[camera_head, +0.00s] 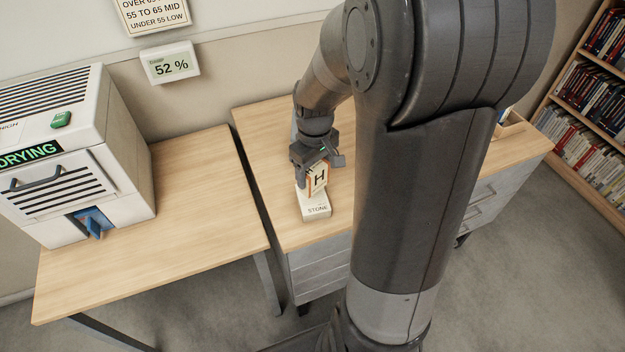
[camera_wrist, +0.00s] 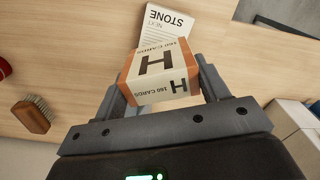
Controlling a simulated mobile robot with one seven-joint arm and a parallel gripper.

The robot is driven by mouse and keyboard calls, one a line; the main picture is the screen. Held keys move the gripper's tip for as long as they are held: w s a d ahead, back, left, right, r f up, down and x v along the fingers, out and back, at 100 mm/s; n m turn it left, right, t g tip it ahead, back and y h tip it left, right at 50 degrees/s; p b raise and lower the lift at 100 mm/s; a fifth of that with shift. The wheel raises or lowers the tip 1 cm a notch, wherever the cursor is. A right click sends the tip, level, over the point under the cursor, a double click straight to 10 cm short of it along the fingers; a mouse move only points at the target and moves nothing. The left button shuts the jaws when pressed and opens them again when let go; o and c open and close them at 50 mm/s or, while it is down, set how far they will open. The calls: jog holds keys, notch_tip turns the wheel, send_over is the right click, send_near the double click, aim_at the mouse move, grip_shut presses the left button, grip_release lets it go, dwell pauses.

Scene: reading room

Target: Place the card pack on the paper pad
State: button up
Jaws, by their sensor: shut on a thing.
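The card pack (camera_head: 317,178) is a white and orange box marked with a large H. It also shows in the wrist view (camera_wrist: 158,72), where "160 CARDS" is readable. My gripper (camera_head: 316,168) is shut on it, with a finger on either side in the wrist view (camera_wrist: 163,88). A white pad printed "STONE" (camera_head: 317,210), which looks like the paper pad, lies on the right-hand desk. It also shows in the wrist view (camera_wrist: 167,20), partly hidden behind the pack. The pack overlaps the pad's far part in the head view; I cannot tell whether they touch.
A wooden brush (camera_wrist: 31,116) and a red object (camera_wrist: 4,68) lie on the desk (camera_head: 262,125). A left-hand desk (camera_head: 195,190) holds a white drying cabinet (camera_head: 125,150). A bookcase (camera_head: 590,100) stands at the right. My arm hides much of the right-hand desk.

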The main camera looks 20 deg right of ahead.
aim_at(313, 181)
jog(key=shift+w+a+f, duration=0.15)
jog(key=shift+a+f, duration=0.05)
jog(key=shift+f, duration=1.95)
jog(key=shift+f, duration=0.1)
jog(key=o, duration=1)
